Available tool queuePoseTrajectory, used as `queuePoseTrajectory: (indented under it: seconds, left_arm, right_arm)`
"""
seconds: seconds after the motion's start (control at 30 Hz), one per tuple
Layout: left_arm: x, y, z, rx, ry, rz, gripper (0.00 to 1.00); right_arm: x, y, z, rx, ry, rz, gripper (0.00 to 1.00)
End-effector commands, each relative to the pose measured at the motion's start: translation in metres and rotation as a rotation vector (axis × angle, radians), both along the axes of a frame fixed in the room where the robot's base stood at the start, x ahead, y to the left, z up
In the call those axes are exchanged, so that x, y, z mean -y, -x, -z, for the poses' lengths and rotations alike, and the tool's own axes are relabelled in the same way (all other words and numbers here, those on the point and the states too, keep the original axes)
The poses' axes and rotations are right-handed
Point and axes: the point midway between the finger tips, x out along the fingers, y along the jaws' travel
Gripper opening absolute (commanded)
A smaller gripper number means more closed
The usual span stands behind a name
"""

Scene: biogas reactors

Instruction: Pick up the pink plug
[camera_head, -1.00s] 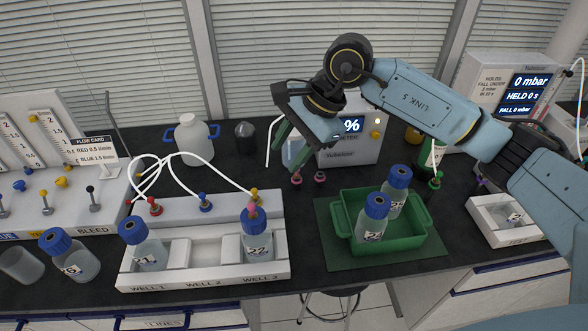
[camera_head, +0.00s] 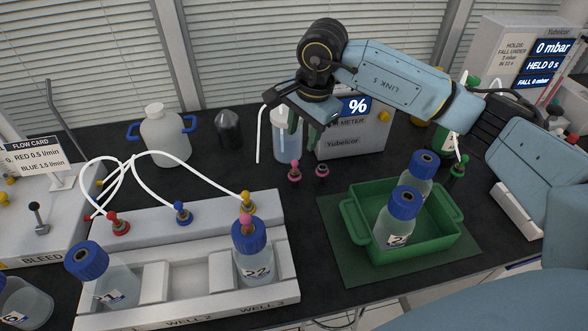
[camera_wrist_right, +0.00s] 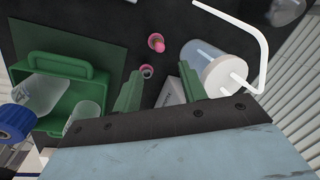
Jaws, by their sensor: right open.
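Two small pink pieces stand on the dark bench behind the green tray: a taller pink plug (camera_head: 294,170) and a lower, ring-like pink piece (camera_head: 321,170). In the right wrist view the pink plug (camera_wrist_right: 156,42) lies beyond my fingertips, and the pink ring (camera_wrist_right: 147,71) shows between them. Another pink piece (camera_head: 246,222) sits on the blue cap of bottle 22. My right gripper (camera_head: 303,132) hangs above and behind the pink plug, its green fingers apart and empty; they also show in the right wrist view (camera_wrist_right: 160,80). My left gripper is not in view.
A clear container with a white lid and tube (camera_wrist_right: 222,76) stands close beside one finger. The meter box (camera_head: 352,140) is behind. The green tray (camera_head: 352,225) holds two blue-capped bottles. The well rack (camera_head: 215,275) with white hoses is at left.

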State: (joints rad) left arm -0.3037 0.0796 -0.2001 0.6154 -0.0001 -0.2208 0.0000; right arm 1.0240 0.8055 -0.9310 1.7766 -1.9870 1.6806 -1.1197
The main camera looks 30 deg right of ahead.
Motion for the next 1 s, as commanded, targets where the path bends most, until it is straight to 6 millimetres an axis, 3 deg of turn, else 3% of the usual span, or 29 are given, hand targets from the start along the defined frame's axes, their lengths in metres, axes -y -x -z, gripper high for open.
queuePoseTrajectory:
  seconds: [0.1,0.47,0.7,1.0]
  left_arm:
    - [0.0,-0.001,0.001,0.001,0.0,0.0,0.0]
    - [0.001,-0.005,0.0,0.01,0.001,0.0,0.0]
    - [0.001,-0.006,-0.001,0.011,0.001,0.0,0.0]
    - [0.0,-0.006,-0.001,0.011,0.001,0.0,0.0]
  right_arm:
    - [-0.002,-0.003,0.022,-0.004,-0.001,0.001,0.42]
    - [-0.005,-0.008,0.048,-0.002,-0.002,-0.001,0.42]
    - [-0.008,-0.013,0.083,-0.003,-0.002,0.0,0.42]
    - [-0.008,-0.015,0.089,0.001,0.0,0.0,0.39]
